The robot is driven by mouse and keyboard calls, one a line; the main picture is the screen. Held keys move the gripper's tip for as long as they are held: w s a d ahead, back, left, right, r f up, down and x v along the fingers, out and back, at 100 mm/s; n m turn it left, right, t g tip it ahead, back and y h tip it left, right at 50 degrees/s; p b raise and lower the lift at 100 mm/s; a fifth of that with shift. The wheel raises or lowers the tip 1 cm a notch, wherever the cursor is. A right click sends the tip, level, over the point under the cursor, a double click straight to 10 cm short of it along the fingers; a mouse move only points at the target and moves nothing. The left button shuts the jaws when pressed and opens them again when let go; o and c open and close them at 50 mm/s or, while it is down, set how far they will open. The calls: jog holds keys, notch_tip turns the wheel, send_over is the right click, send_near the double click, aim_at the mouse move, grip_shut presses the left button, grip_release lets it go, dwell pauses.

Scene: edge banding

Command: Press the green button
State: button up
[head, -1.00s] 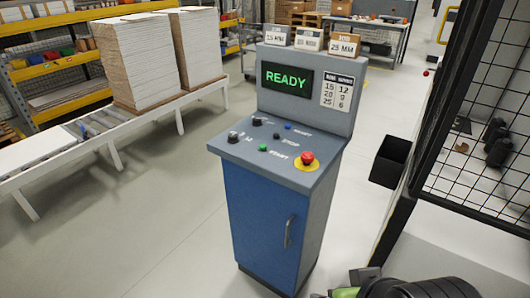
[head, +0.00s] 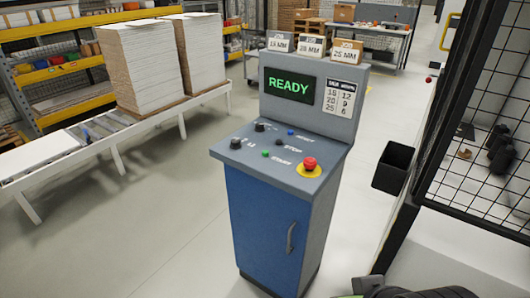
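The green button (head: 265,154) is a small round button on the sloped grey top of a blue control cabinet (head: 265,230), beside the label START. A black button (head: 279,142) by STOP and a blue button (head: 291,132) by RESET sit behind it. A red mushroom button (head: 310,163) on a yellow ring is to its right. Two dark knobs (head: 235,143) are to its left. The screen (head: 289,85) reads READY in green. Part of my arm shows at the bottom right, well apart from the panel. My gripper's fingers are not in view.
A roller conveyor (head: 110,140) with tall board stacks (head: 150,65) runs along the left. Several labelled boxes (head: 312,46) sit on top of the console. The floor in front of the cabinet is clear.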

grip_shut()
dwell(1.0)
